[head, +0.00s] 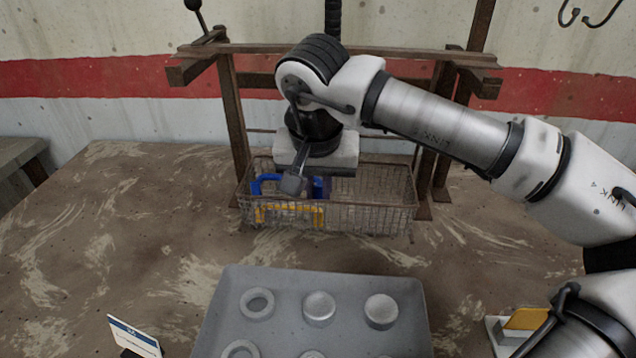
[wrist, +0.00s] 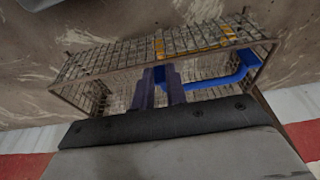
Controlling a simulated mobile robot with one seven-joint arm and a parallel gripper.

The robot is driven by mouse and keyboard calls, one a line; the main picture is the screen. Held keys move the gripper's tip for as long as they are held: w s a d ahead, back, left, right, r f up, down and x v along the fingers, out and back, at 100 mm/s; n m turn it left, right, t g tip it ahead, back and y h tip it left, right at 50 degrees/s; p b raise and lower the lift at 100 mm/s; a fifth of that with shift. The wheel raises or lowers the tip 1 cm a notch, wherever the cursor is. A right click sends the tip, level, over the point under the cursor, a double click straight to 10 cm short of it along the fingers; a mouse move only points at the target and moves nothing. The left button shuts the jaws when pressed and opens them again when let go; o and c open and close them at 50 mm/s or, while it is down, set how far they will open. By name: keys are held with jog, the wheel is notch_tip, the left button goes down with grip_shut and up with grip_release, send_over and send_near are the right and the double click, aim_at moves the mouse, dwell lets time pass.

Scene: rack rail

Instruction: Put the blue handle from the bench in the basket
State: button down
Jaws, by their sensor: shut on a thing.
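The blue handle (head: 266,180) is a U-shaped piece at the left part of the wire basket (head: 375,218), at about rim height or a little inside. My gripper (head: 318,188) points down over the basket and is shut on the handle near one end. In the wrist view the two fingers (wrist: 161,72) have blue between them, and the rest of the blue handle (wrist: 234,82) reaches right, towards the end wall of the basket (wrist: 75,72). My wrist parts hide the middle of the handle in the head view. I cannot tell whether the handle touches the basket floor.
A yellow handle (head: 290,214) lies in the basket near its front wall. A grey tray (head: 290,285) with several round metal parts is in front. A white-and-yellow object (head: 525,318) sits at right. The left bench is clear.

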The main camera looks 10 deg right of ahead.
jog(key=c, duration=1.3)
grip_release()
jog(key=shift+c, duration=0.2)
